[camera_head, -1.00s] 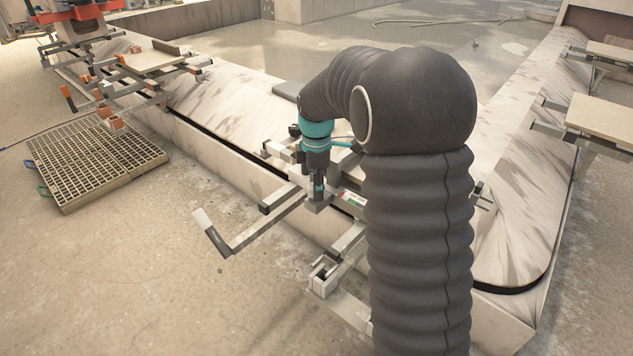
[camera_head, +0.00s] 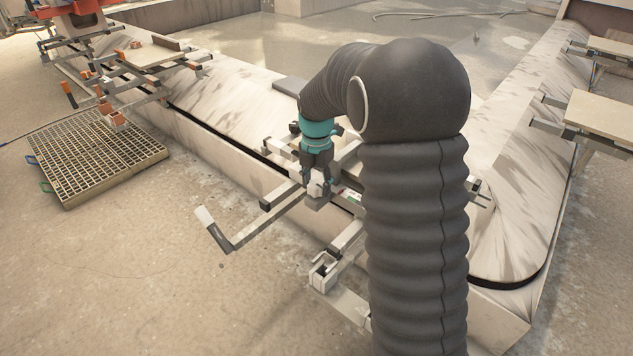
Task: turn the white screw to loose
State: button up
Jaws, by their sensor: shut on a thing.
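My gripper (camera_head: 316,188) points straight down over a metal frame (camera_head: 268,227) at the side of the carousel. Its dark fingers are shut on the white screw (camera_head: 316,186), a small pale piece that shows between them. The screw sits on a grey block of the frame, near where the bars meet. Its lower part and its exact seating are too small to tell. My arm hides part of the frame to the right of the gripper.
A grated pallet (camera_head: 95,158) lies on the floor at left. More frames with boards (camera_head: 604,116) stand along the carousel (camera_head: 235,112). The floor at front left is open.

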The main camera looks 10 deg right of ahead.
aim_at(316, 184)
jog(key=shift+n, duration=0.5)
jog(key=o, duration=1.2)
jog(key=shift+c, duration=0.2)
notch_tip(316, 184, up, 12)
